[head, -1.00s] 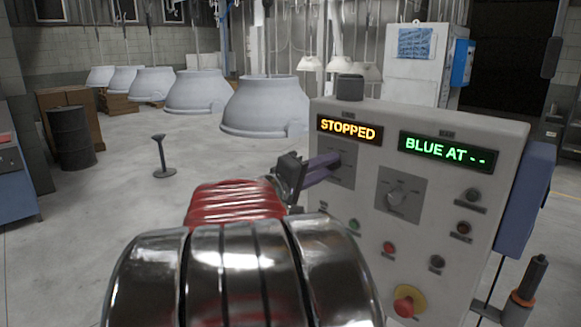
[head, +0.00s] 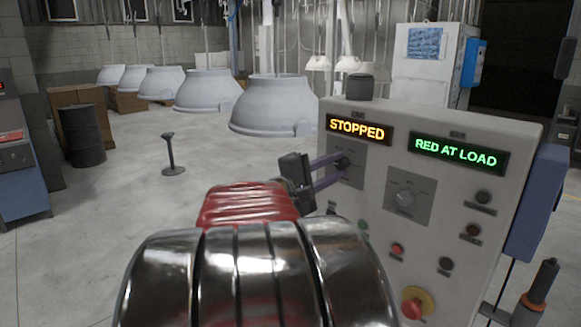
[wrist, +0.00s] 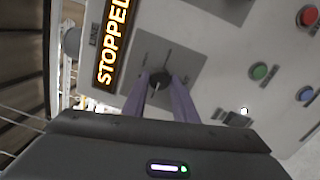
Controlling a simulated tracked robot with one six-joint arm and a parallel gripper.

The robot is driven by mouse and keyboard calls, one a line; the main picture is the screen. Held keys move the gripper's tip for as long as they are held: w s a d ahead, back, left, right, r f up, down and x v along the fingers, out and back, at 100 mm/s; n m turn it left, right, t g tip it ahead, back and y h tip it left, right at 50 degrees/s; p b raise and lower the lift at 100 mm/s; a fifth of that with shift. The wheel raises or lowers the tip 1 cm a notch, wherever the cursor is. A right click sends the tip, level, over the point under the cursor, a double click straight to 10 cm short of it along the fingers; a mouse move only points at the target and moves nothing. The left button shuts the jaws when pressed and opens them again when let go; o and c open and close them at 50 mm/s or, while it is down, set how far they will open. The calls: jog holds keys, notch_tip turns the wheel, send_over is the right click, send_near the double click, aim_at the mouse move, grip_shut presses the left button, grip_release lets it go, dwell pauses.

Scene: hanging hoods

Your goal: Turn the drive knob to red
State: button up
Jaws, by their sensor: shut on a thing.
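The left knob (head: 343,161) is under an amber display (head: 359,129) reading STOPPED. My gripper (head: 335,170) is shut on the left knob, with one purple finger on each side. In the wrist view, the fingertips reach the left knob (wrist: 160,78). The print on the knob plates is too small to read, so I cannot tell which positions the knobs point to.
A red and yellow emergency button (head: 414,304) and several small buttons are low on the panel. Pale hanging hoods (head: 277,103) line up behind and to the left. A dark pedestal (head: 171,155) and a drum (head: 83,136) stand on open floor to the left.

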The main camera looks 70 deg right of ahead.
jog(key=shift+f, duration=0.25)
jog(key=o, duration=1)
jog(key=shift+r, duration=0.15)
jog(key=shift+o, duration=0.2)
jog(key=shift+w, duration=0.1)
jog(key=v, duration=1.3)
jog(key=shift+w+a, duration=0.15)
jog(key=shift+a, duration=0.15)
jog(key=shift+f, duration=0.2)
